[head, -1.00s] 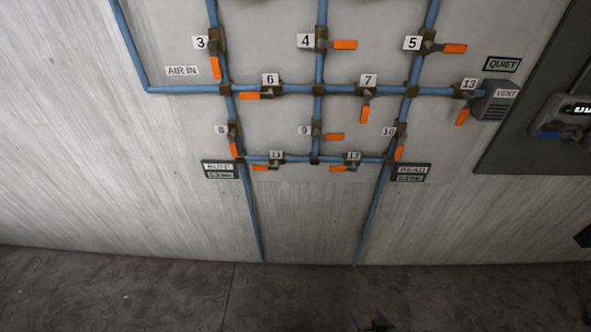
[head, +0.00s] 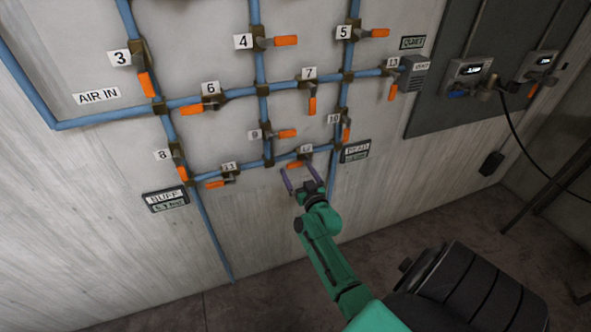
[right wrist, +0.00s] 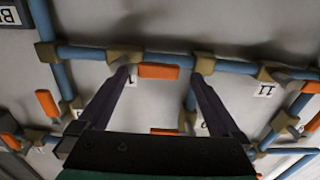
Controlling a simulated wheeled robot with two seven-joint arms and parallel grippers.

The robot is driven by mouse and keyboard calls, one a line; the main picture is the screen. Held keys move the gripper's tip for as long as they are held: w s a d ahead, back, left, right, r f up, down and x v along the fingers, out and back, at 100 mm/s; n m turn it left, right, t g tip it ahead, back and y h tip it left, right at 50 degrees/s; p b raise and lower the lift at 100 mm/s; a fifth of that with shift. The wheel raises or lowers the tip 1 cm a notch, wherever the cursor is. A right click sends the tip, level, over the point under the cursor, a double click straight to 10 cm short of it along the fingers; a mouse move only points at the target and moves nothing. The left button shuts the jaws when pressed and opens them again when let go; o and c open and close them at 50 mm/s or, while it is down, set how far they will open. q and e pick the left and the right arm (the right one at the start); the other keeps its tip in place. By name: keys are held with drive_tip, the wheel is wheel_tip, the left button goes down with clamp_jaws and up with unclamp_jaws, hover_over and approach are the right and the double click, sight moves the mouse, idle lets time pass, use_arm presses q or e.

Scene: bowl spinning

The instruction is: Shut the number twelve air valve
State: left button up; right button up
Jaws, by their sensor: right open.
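The number twelve valve sits on the lower blue pipe, its label (head: 306,149) partly hidden in the head view. Its orange handle (head: 294,165) points left, roughly along the pipe. My right gripper (head: 298,171) is open in front of it, one finger to each side of the handle. In the right wrist view, which is upside down, the handle (right wrist: 158,71) shows between the open fingers (right wrist: 165,78), nearer the left finger. The left finger partly covers the valve's label. I cannot tell whether either finger touches the handle. My left gripper is not in view.
Valve eleven (head: 229,175) is on the same pipe to the left, valve nine (head: 267,135) up and left, valve ten (head: 342,125) up and right. The READ sign (head: 356,151) is close on the right. A grey panel with gauges (head: 468,75) is further right.

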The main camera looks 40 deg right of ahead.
drive_tip(key=shift+w+d, duration=0.4)
drive_tip(key=shift+w, duration=0.15)
drive_tip(key=shift+a, duration=0.1)
drive_tip(key=c, duration=0.3)
clamp_jaws()
